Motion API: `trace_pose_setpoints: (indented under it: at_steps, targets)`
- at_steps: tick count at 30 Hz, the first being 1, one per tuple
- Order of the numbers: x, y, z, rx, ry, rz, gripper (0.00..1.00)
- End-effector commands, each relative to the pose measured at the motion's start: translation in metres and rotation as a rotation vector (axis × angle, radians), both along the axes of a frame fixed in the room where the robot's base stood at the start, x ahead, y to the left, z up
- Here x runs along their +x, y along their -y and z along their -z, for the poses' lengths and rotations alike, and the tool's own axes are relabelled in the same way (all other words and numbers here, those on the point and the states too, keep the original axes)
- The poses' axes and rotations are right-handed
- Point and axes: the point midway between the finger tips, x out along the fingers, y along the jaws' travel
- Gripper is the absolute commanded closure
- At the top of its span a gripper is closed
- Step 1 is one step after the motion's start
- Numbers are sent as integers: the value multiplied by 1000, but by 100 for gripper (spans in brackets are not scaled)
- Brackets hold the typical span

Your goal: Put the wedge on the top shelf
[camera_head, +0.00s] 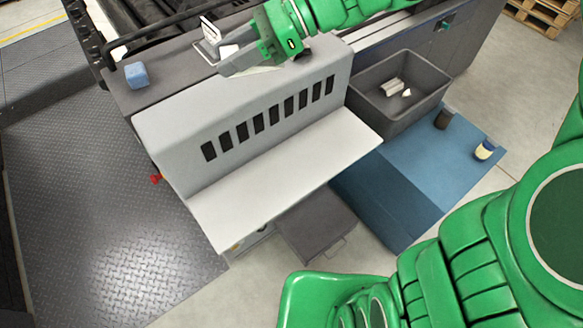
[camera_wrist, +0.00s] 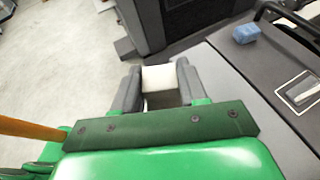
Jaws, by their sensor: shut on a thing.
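My gripper (camera_head: 216,58) is at the top centre-left of the head view, above the grey machine's top. It is shut on a pale block, the wedge (camera_head: 228,52), which is partly hidden by the fingers. In the wrist view the wedge (camera_wrist: 158,76) shows as a cream-white piece between the two grey fingers; its sloped shape cannot be made out. The machine's dark flat top (camera_head: 122,98) is the highest level surface in view. A pale, wide ledge (camera_head: 285,180) lies lower, in front of the slotted face.
A blue block (camera_head: 136,75) sits on the dark top's left end. A grey bin (camera_head: 425,110) with white pieces stands right, beside a blue surface (camera_head: 400,190) holding a dark jar (camera_head: 443,118) and a yellow-and-blue jar (camera_head: 484,150). A black rail (camera_head: 150,38) runs behind.

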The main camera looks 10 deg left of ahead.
Motion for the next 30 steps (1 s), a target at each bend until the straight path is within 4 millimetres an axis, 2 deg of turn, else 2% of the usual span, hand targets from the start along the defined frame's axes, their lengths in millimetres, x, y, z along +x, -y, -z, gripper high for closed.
trace_pose_setpoints:
  at_steps: [17, 30]
  targets:
    - [-2, 0, 90, 1, -7, 0, 89]
    - [-1, 0, 193, 0, -7, 0, 89]
